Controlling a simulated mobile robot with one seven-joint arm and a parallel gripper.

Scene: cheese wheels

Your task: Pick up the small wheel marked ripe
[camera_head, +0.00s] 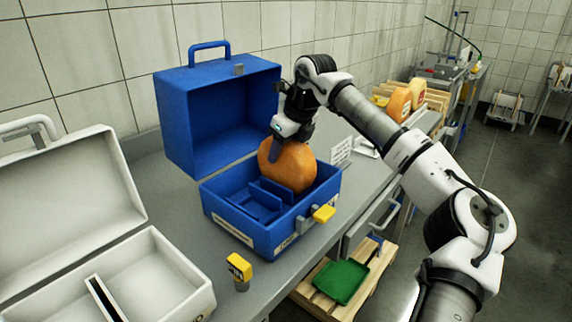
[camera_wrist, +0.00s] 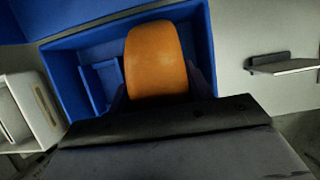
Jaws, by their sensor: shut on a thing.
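An orange cheese wheel (camera_head: 290,165) stands on edge at the blue open box (camera_head: 262,232), its lower part inside the right compartment area. My gripper (camera_head: 277,148) comes down from above and is shut on the wheel's upper part. In the wrist view the orange wheel (camera_wrist: 157,62) fills the middle, with dark fingers (camera_wrist: 160,95) at both its sides. No ripe mark can be read on the side I see. Whether the wheel touches the box floor is hidden.
The blue lid (camera_head: 225,115) stands open behind the box. A white open case (camera_head: 130,280) is at the left. A yellow-topped piece (camera_head: 239,267) stands on the grey bench in front. More wheels (camera_head: 399,104) are on a wooden rack at the back right. A green tray (camera_head: 342,281) lies lower on a pallet.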

